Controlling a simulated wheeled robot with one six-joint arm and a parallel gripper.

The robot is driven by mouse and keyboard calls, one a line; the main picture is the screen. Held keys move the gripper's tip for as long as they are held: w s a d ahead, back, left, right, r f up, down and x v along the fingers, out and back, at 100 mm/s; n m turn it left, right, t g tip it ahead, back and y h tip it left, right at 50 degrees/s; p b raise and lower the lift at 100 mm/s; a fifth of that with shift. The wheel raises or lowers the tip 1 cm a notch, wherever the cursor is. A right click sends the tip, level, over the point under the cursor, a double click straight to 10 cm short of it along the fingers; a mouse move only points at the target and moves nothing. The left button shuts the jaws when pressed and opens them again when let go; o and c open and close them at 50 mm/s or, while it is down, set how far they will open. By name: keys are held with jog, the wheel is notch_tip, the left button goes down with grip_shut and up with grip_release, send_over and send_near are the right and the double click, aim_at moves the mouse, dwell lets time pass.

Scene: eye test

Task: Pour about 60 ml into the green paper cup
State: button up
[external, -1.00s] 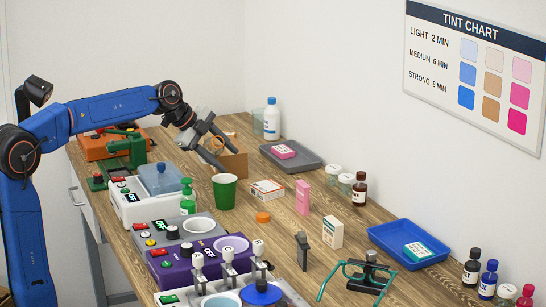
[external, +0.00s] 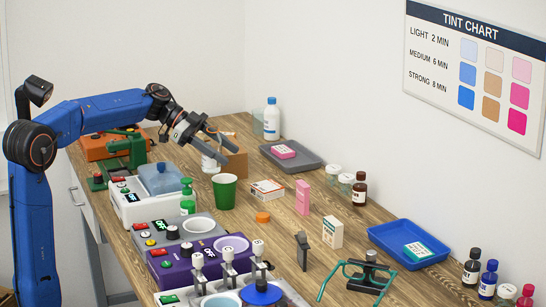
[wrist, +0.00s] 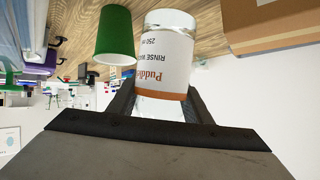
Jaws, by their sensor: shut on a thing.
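My gripper (external: 222,154) is shut on a clear bottle with a white label (external: 209,163). In the wrist view the bottle (wrist: 166,62) sits between the fingers, its label partly reading "RINSE" and 250 ml. It looks about upright, in line with the cup. I cannot tell whether its base touches the table, nor how full it is. The green paper cup (external: 225,191) stands upright on the table, in front of and a little right of the bottle. It also shows in the wrist view (wrist: 115,36), beside the bottle and apart from it. The cup's contents are hidden.
A cardboard box (external: 236,164) is right behind the bottle.

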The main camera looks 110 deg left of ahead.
jog(key=shift+s+a+n+t+h, duration=0.15)
jog(key=shift+n+t+h, duration=0.3)
jog(key=shift+t, duration=0.35)
dwell(1.5)
